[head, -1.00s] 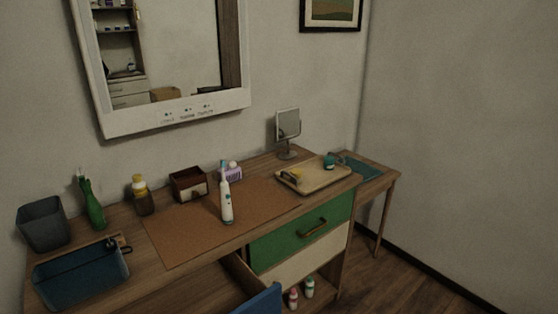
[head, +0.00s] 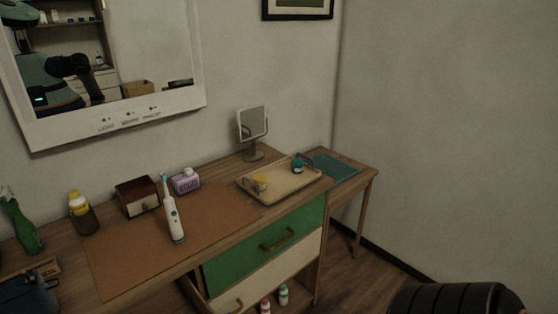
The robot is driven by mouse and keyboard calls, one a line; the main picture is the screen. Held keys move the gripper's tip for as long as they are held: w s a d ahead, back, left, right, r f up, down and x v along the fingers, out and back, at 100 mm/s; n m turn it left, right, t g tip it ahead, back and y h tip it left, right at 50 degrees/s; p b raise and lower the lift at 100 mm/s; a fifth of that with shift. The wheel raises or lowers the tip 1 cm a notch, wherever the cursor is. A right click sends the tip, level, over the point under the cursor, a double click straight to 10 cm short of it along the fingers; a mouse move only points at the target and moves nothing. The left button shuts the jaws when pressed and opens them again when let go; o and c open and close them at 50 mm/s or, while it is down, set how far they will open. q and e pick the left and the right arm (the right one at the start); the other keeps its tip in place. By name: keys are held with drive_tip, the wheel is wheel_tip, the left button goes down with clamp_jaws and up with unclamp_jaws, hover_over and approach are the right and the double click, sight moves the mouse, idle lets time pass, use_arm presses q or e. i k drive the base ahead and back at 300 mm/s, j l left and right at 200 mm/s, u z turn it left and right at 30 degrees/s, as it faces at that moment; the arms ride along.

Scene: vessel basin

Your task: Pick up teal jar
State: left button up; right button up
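The small teal jar (head: 297,165) stands at the far right end of a beige tray (head: 282,190) on the desk. A yellow item (head: 260,182) lies on the same tray, left of the jar. A dark, ribbed rounded part of my own body shows at the bottom right, well in front of the desk. Neither of my grippers' fingers can be seen.
A toothbrush (head: 173,214) stands upright on the brown mat (head: 120,255). A small mirror (head: 252,130) stands behind the tray. A purple box (head: 185,181), a wooden box (head: 138,196), a brown bottle (head: 82,213) and a green bottle (head: 22,228) line the back. Floor at right is clear.

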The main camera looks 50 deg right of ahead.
sight(296, 163)
drive_tip(key=l+u, duration=0.25)
drive_tip(key=l, duration=0.35)
drive_tip(key=l+u, duration=0.2)
drive_tip(key=l, duration=0.4)
drive_tip(key=k+l+u, duration=0.25)
drive_tip(key=l, duration=0.35)
drive_tip(key=k+l, duration=0.1)
drive_tip(key=l, duration=0.85)
drive_tip(key=k+l, duration=0.15)
drive_tip(key=l, duration=0.3)
drive_tip(key=l+u, duration=0.1)
drive_tip(key=l, duration=0.35)
drive_tip(key=k+l, duration=0.15)
drive_tip(key=l, duration=0.3)
drive_tip(key=k+l, duration=0.1)
drive_tip(key=l, duration=0.4)
